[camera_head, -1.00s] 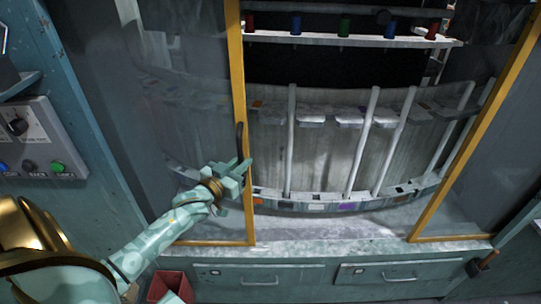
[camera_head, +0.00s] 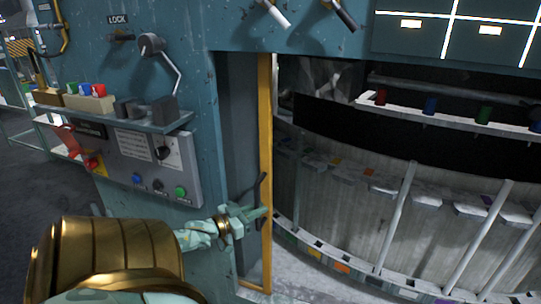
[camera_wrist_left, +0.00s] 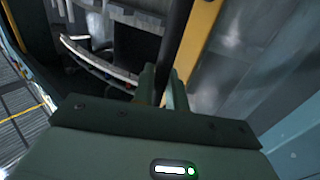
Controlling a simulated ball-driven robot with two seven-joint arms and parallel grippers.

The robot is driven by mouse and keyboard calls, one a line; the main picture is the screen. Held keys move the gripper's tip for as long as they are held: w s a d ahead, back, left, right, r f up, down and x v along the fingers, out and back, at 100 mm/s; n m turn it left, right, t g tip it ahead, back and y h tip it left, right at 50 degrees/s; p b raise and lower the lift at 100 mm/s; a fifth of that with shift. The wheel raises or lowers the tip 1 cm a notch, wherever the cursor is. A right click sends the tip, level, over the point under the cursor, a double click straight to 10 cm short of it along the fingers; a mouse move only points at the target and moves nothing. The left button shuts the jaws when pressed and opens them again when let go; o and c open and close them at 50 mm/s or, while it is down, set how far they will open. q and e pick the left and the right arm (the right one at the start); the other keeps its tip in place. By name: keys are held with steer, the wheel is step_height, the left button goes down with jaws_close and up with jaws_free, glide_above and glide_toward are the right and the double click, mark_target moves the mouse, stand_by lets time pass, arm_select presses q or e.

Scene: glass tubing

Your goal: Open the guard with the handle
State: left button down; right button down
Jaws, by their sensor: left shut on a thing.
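The guard is a sliding pane with a yellow frame edge (camera_head: 265,120), in the middle of the head view, close beside the blue cabinet's left post. Its dark handle (camera_head: 263,184) stands upright on that edge. My left gripper (camera_head: 258,213) is shut on the handle, reaching in from the lower left. In the left wrist view, the two fingers (camera_wrist_left: 163,88) close around the dark handle (camera_wrist_left: 176,35) beside the yellow edge (camera_wrist_left: 198,40). The fingers hide the handle's lower part. My right gripper is in neither view.
Right of the guard's edge, the opening shows a curved rack (camera_head: 345,215) with pale rods and a shelf (camera_head: 450,115) of coloured pieces. A control box (camera_head: 155,165) with knobs and buttons juts out left of the post, near my left arm.

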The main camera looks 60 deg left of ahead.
arm_select(q)
steer(key=shift+s+a, duration=0.3)
steer(key=shift+a, duration=0.15)
steer(key=c, duration=1.5)
jaws_free()
steer(key=shift+w+f, duration=0.1)
steer(key=shift+w, duration=0.05)
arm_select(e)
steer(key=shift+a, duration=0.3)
arm_select(q)
steer(key=s+b, duration=0.1)
steer(key=s, duration=1.5)
steer(key=shift+s, duration=0.2)
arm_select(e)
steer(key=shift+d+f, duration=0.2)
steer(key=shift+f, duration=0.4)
